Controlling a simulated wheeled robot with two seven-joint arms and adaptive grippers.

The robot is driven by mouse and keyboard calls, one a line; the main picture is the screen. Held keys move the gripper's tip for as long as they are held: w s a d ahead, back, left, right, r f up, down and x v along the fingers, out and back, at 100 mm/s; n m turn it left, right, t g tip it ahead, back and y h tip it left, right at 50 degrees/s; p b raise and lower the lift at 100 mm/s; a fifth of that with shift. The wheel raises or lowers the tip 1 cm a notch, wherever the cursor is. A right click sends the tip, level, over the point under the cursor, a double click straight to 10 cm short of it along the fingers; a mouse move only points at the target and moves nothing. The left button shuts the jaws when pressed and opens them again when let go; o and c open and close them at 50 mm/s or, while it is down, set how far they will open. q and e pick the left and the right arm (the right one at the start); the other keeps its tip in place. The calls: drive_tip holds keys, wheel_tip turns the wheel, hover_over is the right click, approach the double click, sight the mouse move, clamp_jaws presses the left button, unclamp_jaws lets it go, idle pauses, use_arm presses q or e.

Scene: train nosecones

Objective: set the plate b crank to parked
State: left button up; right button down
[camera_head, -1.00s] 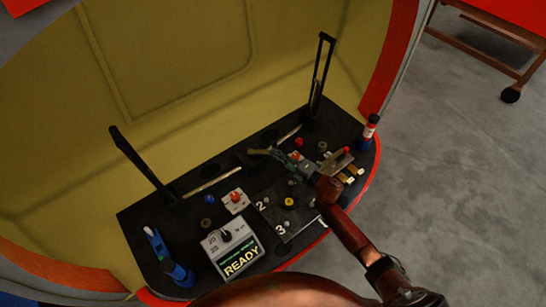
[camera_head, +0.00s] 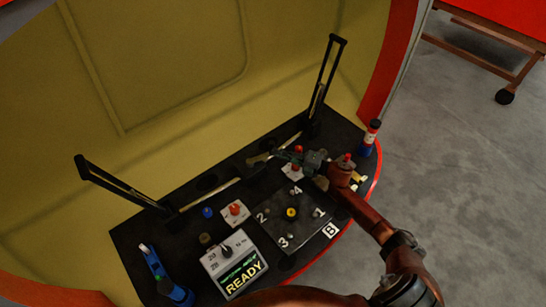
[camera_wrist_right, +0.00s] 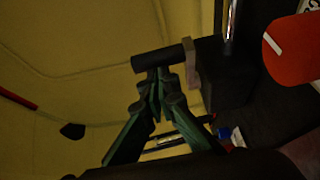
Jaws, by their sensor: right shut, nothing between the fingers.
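Plate B (camera_head: 272,233) is a dark square panel with the numbers 1 to 4 and a "B" label at its right corner. A yellow knob (camera_head: 291,213) sits at its middle, and several small grey studs surround it. I cannot make out the crank arm's direction. My right gripper (camera_head: 277,153) is shut, beyond the plate's far side and apart from the yellow knob. In the right wrist view its green fingertips (camera_wrist_right: 158,82) meet close to a dark cylinder (camera_wrist_right: 160,55) with a brownish end piece; I cannot tell whether they touch. My left gripper is out of view.
A grey box reading "READY" (camera_head: 239,272) stands left of the plate, with an orange-knobbed white switch (camera_head: 235,211) behind it. Black upright frames (camera_head: 322,75) rise behind. A blue object (camera_head: 170,284) is at lower left.

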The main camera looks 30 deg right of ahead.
drive_tip(key=shift+w+d+b, duration=0.2)
drive_tip(key=shift+w+b, duration=0.25)
drive_tip(key=shift+w, duration=0.3)
drive_tip(key=shift+w+d+b, duration=0.15)
drive_tip(key=shift+w+b, duration=0.25)
drive_tip(key=shift+w, duration=0.3)
